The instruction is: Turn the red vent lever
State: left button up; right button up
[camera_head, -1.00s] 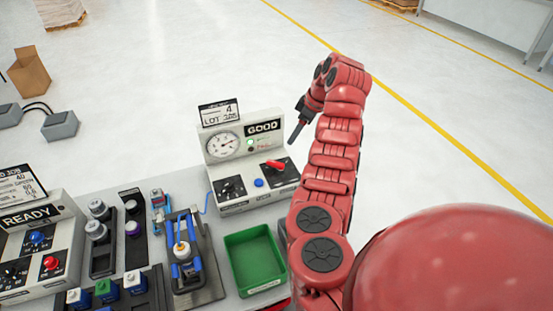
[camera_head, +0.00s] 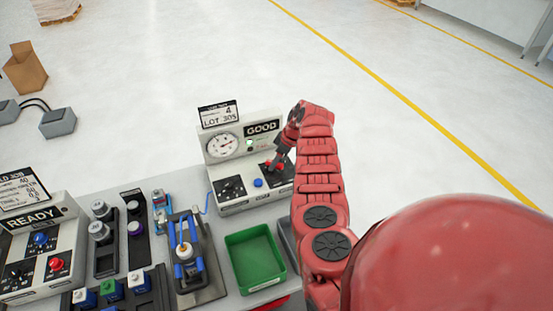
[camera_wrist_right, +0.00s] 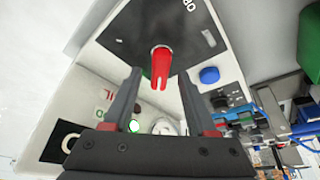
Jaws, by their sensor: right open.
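The red vent lever (camera_wrist_right: 161,62) is on a dark panel of the white tester box (camera_head: 222,174), which has a round gauge and a "GOOD" label. In the wrist view my right gripper (camera_wrist_right: 160,76) is open, with one finger on each side of the lever's line. The lever appears between and just beyond the fingertips, and I see no contact. My left gripper is in neither view.
A blue button (camera_head: 258,183) and a black knob (camera_head: 231,188) sit left of the lever. A green tray (camera_head: 254,260) lies in front of the box. A clamp fixture (camera_head: 186,256) and a "READY" box (camera_head: 38,245) stand further left.

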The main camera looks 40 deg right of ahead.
grip_shut()
dwell(0.3)
